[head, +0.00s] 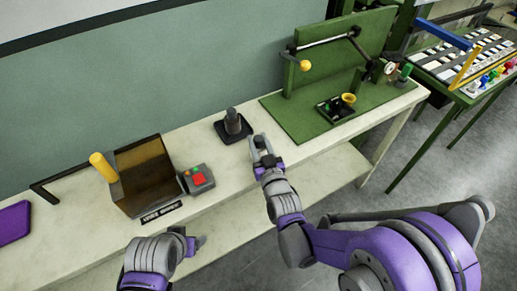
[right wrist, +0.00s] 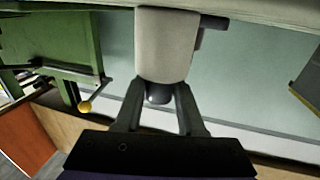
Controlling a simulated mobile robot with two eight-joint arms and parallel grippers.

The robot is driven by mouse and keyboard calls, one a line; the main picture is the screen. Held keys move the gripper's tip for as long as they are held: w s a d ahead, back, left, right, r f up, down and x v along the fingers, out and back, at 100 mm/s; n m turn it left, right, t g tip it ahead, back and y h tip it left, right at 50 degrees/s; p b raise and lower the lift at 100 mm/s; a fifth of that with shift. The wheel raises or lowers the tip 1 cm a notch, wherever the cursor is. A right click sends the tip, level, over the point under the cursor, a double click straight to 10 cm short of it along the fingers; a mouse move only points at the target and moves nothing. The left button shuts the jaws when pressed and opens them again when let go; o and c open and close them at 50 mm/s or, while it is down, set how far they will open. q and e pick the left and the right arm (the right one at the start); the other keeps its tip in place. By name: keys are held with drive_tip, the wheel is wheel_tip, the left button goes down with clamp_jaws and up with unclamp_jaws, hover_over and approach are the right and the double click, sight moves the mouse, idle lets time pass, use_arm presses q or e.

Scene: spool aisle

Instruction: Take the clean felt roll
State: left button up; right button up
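An amber box (head: 146,170) with a yellow handle and a grey control box (head: 198,179) stand left. A purple pad (head: 14,222) lies at far left. A green station (head: 300,118) with a yellow ball arm and black tray stands right. Bench between roll and control box is clear.

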clamp_jaws()
drive_tip(key=shift+r, duration=0.1)
